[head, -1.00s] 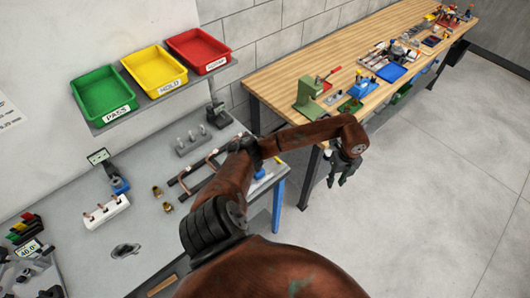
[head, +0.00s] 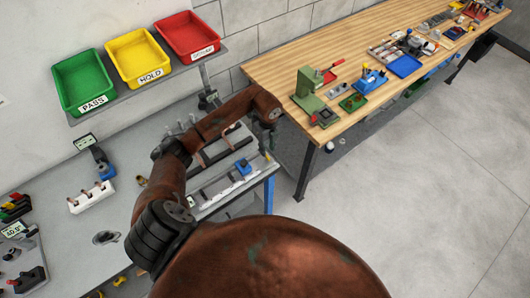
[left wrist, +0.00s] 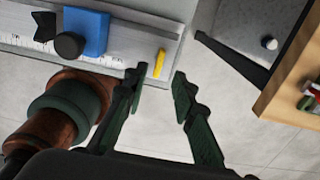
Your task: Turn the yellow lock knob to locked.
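The yellow lock knob (left wrist: 160,63) shows in the left wrist view as a small upright bar near the end of a pale rail (left wrist: 120,52) with scale marks. A blue block (left wrist: 86,32) with a black round knob (left wrist: 69,45) sits on the same rail. In the head view the blue block (head: 242,167) is on the rail at the grey bench's right end. My left gripper (left wrist: 158,86) is open and empty, its fingertips either side of the knob in the picture, apparently short of it. In the head view the left gripper (head: 269,138) hangs over that bench end. My right gripper is not in view.
The wooden bench (head: 290,62) with a green press (head: 308,92) stands close to the right of my gripper. Green (head: 83,84), yellow (head: 139,60) and red (head: 188,38) trays sit on a shelf behind. Open floor (head: 410,190) lies to the right.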

